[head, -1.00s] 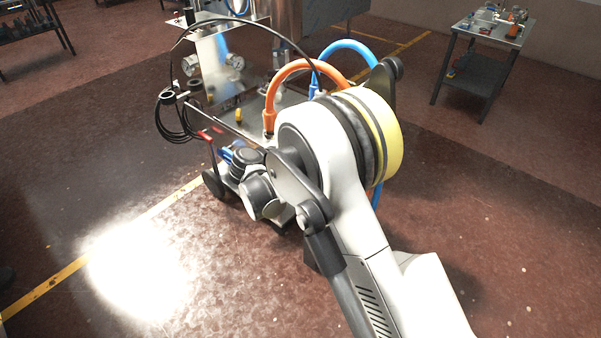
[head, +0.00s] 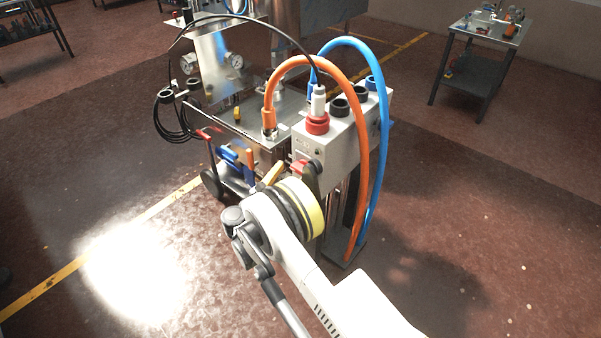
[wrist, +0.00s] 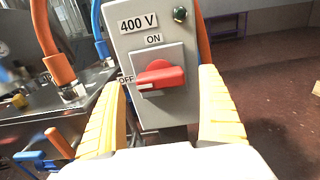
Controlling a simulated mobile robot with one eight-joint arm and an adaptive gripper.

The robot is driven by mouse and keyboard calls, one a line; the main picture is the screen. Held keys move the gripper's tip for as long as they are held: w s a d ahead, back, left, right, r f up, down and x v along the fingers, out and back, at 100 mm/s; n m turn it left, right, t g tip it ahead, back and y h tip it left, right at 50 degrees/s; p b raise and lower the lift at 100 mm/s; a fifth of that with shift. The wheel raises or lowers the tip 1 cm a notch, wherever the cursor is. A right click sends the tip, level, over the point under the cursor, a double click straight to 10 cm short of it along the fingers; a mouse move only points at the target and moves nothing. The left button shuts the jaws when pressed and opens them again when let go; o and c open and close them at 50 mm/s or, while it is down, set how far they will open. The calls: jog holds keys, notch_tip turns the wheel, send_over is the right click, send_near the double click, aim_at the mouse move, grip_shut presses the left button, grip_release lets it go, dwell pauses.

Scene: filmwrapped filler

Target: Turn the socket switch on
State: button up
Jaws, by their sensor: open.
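The socket switch is a red rotary handle (wrist: 160,76) on the front of a grey box (wrist: 152,108) marked 400 V. In the wrist view the handle lies roughly horizontal, its narrow end toward the OFF label at left; the ON label is above. The handle also shows in the head view (head: 299,166), on the box (head: 318,147), partly behind my arm. My gripper (wrist: 164,80) is open, one yellow finger on each side of the handle in the picture. I see no clear contact with the handle. In the head view my wrist hides most of the gripper.
An orange hose (head: 361,150) and a blue hose (head: 384,130) arch over the box. A red plug (head: 318,122) sits on top. The metal machine with blue-handled valves (head: 232,158) stands left of the box. Floor at right is clear.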

aim_at(298, 171)
jog(key=shift+b+x, duration=0.35)
jog(key=shift+x, duration=1.35)
jog(key=c, duration=1.2)
